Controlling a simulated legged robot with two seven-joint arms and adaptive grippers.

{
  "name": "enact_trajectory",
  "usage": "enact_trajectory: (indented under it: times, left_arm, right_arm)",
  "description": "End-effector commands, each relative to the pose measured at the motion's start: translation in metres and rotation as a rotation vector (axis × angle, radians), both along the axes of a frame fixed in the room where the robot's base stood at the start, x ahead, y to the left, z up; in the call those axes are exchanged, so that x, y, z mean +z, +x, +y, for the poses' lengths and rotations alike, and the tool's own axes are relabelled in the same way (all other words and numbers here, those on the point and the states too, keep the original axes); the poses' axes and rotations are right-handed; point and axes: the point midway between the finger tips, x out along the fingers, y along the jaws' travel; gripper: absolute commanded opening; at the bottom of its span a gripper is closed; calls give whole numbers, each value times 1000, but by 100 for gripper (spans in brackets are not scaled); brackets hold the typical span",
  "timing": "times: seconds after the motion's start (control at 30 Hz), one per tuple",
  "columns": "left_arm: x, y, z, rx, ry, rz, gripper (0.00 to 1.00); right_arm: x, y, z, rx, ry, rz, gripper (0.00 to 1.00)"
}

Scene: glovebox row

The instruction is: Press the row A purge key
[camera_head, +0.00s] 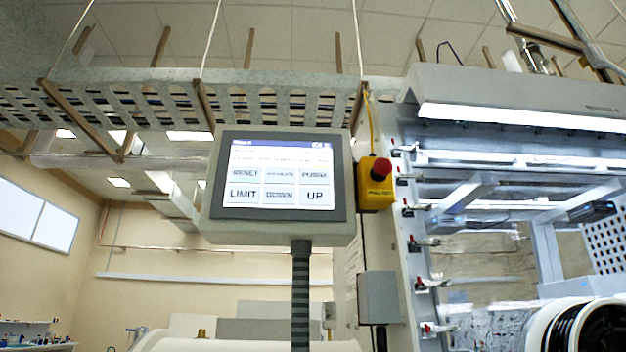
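A grey touch panel (213,230) stands on a dark ribbed post in the middle of the view, tilted slightly. Its lit screen (278,160) has a dark blue title bar and two rows of keys. The upper right key (314,174) seems to read PURGE, though its lettering is blurred. The other upper keys are RESET (245,174) and a blurred middle key (280,174). Below are LIMIT (243,195), DOWN (280,195) and UP (314,195). The title text is too small to tell the row. Neither gripper shows.
A yellow box with a red emergency stop button (381,166) hangs just right of the panel. The glovebox (520,90), with a lit lamp and a black-and-white round port (590,328), fills the right side. A perforated cable tray (130,105) runs overhead. Space left of the panel looks open.

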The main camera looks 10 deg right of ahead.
Motion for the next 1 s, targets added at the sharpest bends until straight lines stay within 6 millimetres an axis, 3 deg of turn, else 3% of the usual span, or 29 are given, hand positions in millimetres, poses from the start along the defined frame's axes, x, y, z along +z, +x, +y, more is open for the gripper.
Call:
enact_trajectory:
  times: [0.47,0.6,1.0]
  left_arm:
    - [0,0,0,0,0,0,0]
    - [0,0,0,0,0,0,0]
    - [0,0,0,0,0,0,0]
  right_arm:
    - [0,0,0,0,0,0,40]
    - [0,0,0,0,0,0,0]
    - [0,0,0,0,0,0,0]
